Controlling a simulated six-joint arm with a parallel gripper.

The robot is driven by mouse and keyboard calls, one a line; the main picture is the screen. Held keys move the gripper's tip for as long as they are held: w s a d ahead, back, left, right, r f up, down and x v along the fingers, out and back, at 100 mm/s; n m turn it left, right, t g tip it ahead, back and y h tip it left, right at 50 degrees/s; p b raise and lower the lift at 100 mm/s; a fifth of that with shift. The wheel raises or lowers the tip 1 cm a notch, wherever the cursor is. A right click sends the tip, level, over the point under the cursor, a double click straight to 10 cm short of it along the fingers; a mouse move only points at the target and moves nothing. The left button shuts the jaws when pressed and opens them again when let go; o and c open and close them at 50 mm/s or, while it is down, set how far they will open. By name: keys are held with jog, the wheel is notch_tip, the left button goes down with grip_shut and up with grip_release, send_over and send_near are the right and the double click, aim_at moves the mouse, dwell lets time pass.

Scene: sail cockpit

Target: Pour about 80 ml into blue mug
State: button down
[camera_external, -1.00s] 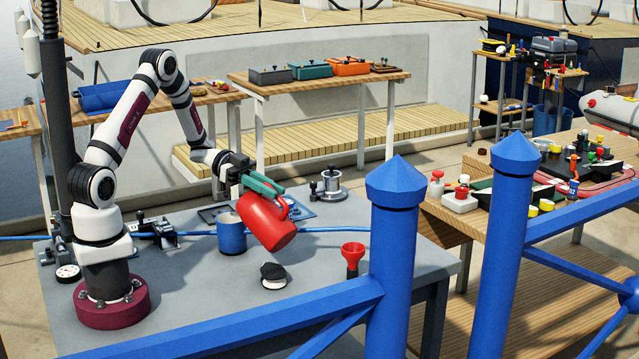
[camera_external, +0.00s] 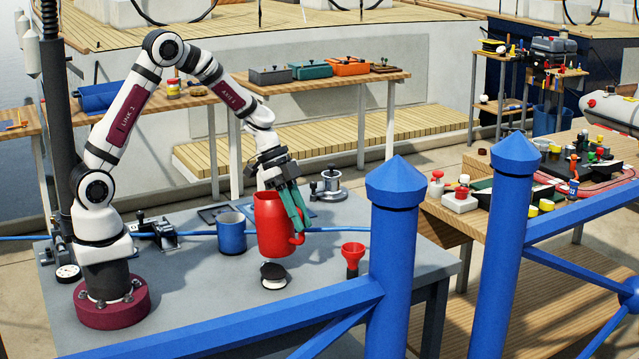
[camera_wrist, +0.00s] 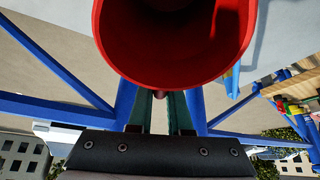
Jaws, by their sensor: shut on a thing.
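The blue mug (camera_external: 231,234) stands upright on the grey table, left of my gripper. My gripper (camera_external: 297,216) has green fingers and is shut on the red jug (camera_external: 273,224) by its handle side. The jug is nearly upright and appears held a little above the table, to the right of the blue mug and apart from it. In the wrist view the red jug's open mouth (camera_wrist: 175,75) fills the top, with its inside dark. I cannot make out the liquid level in the jug or the mug.
A small black and white round object (camera_external: 272,275) sits on the table in front of the jug. A red funnel (camera_external: 353,258) stands to the right. A metal pot-like winch (camera_external: 328,187) is behind. A blue line (camera_external: 340,229) crosses the table. Blue railings stand in the foreground.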

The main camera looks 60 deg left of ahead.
jog(key=shift+w+d+f+g+y, duration=0.2)
jog(key=shift+d+f+g+y, duration=0.1)
jog(key=shift+f+y, duration=0.35)
dwell(0.6)
